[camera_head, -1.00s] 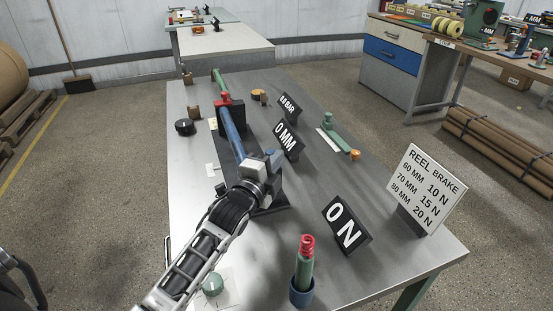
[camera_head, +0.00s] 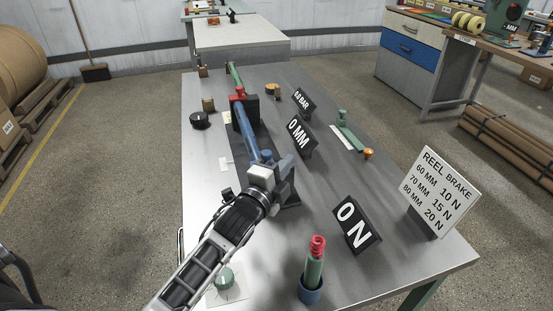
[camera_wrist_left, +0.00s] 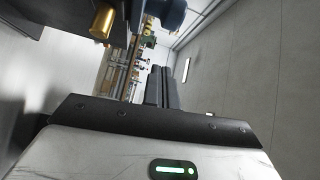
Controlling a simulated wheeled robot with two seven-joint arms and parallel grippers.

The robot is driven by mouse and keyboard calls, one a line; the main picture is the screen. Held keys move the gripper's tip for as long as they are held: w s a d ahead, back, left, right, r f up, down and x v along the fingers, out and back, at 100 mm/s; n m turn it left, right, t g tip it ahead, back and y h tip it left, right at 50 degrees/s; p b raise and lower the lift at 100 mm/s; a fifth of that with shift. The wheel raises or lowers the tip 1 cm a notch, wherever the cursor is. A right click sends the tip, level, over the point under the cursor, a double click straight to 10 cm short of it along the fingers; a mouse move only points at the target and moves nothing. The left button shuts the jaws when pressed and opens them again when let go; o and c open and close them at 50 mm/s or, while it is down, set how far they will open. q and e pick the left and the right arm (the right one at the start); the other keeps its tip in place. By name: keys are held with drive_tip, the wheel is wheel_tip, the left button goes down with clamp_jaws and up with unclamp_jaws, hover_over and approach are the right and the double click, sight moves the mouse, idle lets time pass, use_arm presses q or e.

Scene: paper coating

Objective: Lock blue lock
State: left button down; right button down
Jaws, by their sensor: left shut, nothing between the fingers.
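A blue bar (camera_head: 246,130) with a red collar (camera_head: 239,93) lies along a dark stand on the grey table. A blue part (camera_head: 265,156) at its near end sits just beyond my left gripper (camera_head: 284,168) and is partly hidden by it. I cannot tell for sure which blue part is the lock. In the left wrist view, a dark blue rounded part (camera_wrist_left: 172,12) shows at the top edge, above and apart from the fingertips. My left gripper's fingers (camera_wrist_left: 161,88) are together there, with nothing between them. My right gripper is not in view.
A brass cylinder (camera_wrist_left: 102,22) shows at the upper left of the wrist view. Signs reading 0 MM (camera_head: 299,136) and 0 N (camera_head: 357,224) stand right of the bar. A green and red rod stands in a blue cup (camera_head: 311,290) at the front.

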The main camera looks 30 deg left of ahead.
use_arm(q)
drive_tip(key=s, duration=0.8)
drive_tip(key=shift+s+a+f+b, duration=0.25)
drive_tip(key=shift+s+a+b, duration=0.05)
drive_tip(key=shift+s, duration=0.05)
